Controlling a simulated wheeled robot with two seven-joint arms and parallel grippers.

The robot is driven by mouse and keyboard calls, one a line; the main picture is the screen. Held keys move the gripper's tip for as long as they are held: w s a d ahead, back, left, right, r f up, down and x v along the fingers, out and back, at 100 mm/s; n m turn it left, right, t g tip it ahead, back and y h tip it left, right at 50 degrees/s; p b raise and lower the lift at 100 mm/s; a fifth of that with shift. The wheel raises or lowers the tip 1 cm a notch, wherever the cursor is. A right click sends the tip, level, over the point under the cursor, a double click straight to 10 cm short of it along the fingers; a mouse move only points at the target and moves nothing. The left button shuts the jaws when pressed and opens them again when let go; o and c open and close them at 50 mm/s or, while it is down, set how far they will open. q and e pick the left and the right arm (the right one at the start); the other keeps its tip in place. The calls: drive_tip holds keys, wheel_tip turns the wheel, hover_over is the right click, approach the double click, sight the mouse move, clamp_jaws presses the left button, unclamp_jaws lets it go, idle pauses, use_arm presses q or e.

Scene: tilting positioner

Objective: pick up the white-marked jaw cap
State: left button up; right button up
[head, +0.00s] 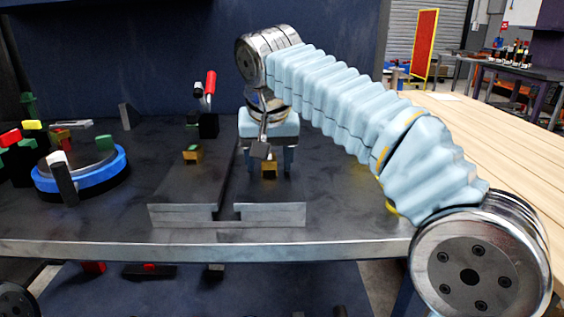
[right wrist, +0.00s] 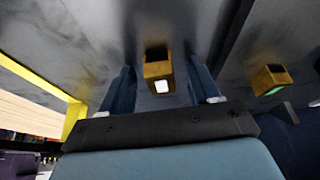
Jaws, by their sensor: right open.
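The white-marked jaw cap (right wrist: 158,72) is a small brass-coloured block with a dark top recess and a white square on one face. In the head view it shows as a small block (head: 269,170) on the dark slotted plate. My right gripper (right wrist: 160,65) is open, its two blue fingers apart on either side of the cap, with a visible gap on each side. In the head view the right gripper (head: 268,163) points down over the cap. My left gripper is not in view.
A similar brass cap with a green mark (right wrist: 269,80) lies to one side, also in the head view (head: 192,155). Behind it stands a red-handled clamp (head: 209,110). A blue-ringed round table (head: 112,180) and several coloured blocks are at the left.

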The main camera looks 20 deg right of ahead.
drive_tip(key=shift+c, duration=0.2)
drive_tip(key=c, duration=1.1)
drive_tip(key=shift+r, duration=0.2)
